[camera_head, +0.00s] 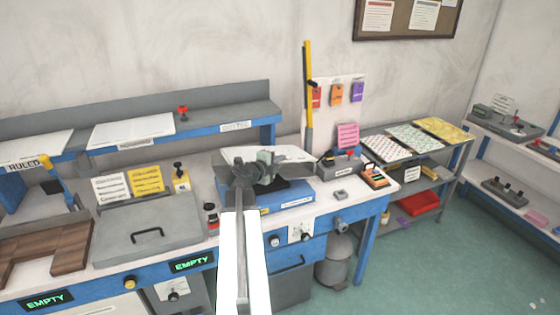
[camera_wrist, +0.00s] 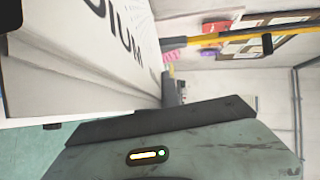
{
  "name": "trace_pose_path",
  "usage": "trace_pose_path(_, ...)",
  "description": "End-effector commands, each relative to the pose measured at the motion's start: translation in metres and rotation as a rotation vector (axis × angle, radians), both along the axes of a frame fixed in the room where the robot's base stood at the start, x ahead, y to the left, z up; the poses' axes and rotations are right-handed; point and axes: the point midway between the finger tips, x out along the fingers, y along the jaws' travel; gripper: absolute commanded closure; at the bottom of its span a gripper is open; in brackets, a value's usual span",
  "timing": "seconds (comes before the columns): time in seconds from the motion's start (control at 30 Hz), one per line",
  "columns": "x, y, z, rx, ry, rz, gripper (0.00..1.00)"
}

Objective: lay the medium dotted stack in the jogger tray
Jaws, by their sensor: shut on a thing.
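My gripper (camera_head: 262,170) is shut on a white paper stack (camera_head: 292,154), which it holds above the blue-based unit on the bench. In the wrist view the stack (camera_wrist: 80,55) fills the upper left, and the letters "DIUM" show on its side. The dark jaw (camera_wrist: 170,120) lies along its edge. No dots can be made out on the stack. The blue-based unit (camera_head: 295,193) looks like the jogger tray, but my gripper and the stack hide most of its top. I cannot tell whether the stack touches it.
A raised shelf with a "DOTTED" label (camera_head: 235,126) runs behind, holding white stacks (camera_head: 132,131). A yellow upright post (camera_head: 308,95) stands behind right. A rack with patterned sheets (camera_head: 415,137) stands further right.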

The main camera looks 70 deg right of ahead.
Motion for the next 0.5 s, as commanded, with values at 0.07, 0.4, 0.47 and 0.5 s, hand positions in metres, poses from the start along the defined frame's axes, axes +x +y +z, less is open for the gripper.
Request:
trace_pose_path(0.07, 0.000, 0.002, -0.005, -0.001, 0.000, 0.001, 1.00)
trace_pose_path(0.4, -0.001, 0.012, -0.045, -0.001, -0.001, 0.001, 1.00)
trace_pose_path(0.47, -0.001, 0.014, -0.053, -0.001, -0.001, 0.001, 1.00)
trace_pose_path(0.5, -0.001, 0.016, -0.058, -0.001, -0.001, 0.001, 1.00)
